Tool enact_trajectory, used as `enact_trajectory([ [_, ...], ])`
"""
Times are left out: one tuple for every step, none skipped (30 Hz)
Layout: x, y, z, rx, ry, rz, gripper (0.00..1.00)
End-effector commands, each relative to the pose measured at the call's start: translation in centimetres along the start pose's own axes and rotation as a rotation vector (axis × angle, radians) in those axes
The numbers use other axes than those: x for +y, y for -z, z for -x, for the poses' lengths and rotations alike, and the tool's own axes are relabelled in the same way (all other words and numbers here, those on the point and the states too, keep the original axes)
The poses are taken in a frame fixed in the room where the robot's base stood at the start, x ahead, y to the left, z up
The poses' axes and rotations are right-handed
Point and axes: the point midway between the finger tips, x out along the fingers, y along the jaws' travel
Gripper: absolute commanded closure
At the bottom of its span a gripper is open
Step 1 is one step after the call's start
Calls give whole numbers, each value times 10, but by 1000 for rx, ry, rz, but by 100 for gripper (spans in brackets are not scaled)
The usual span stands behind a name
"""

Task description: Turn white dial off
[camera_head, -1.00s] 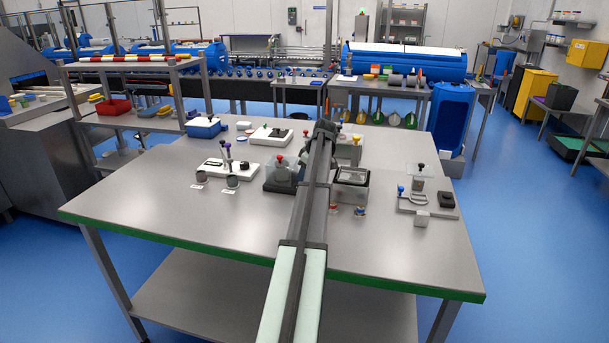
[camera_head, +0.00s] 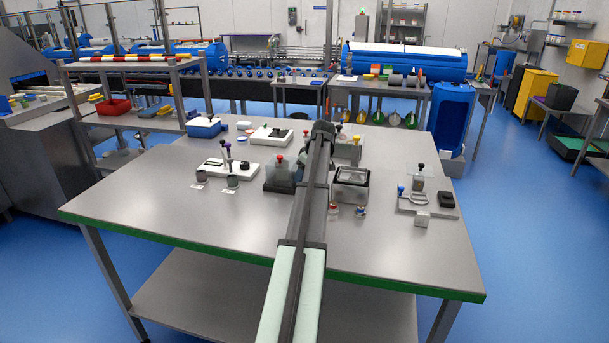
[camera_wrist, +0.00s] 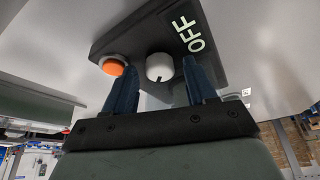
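The white dial (camera_wrist: 159,67) sits on a dark panel (camera_wrist: 135,32) in the wrist view. A short dark mark shows on its lower edge, pointing down in the picture, toward my gripper. The word OFF (camera_wrist: 188,33) is printed in white to the upper right of the dial. My gripper (camera_wrist: 158,72) is open, with one blue finger on each side of the dial. Whether either finger touches it, I cannot tell. In the head view, my arm hides the gripper and the dial.
An orange button (camera_wrist: 113,66) sits left of the dial, close to the left finger. In the head view, a clear box (camera_head: 351,190) stands right of my arm and a red-knobbed tub (camera_head: 280,172) left. The front of the table (camera_head: 180,225) is bare.

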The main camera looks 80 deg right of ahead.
Motion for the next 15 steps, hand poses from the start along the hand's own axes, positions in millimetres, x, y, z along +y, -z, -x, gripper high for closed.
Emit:
enact_trajectory([
  [0,0,0,0,0,0,41],
  [0,0,0,0,0,0,41],
  [0,0,0,0,0,0,41],
  [0,0,0,0,0,0,41],
  [0,0,0,0,0,0,41],
  [0,0,0,0,0,1,41],
  [0,0,0,0,0,1,41],
  [0,0,0,0,0,1,41],
  [0,0,2,0,0,1,41],
  [0,0,3,0,0,1,41],
  [0,0,6,1,-1,1,41],
  [0,0,9,1,-1,1,41],
  [0,0,12,1,-1,1,41],
  [0,0,16,1,-2,1,41],
  [0,0,22,1,-1,1,41],
])
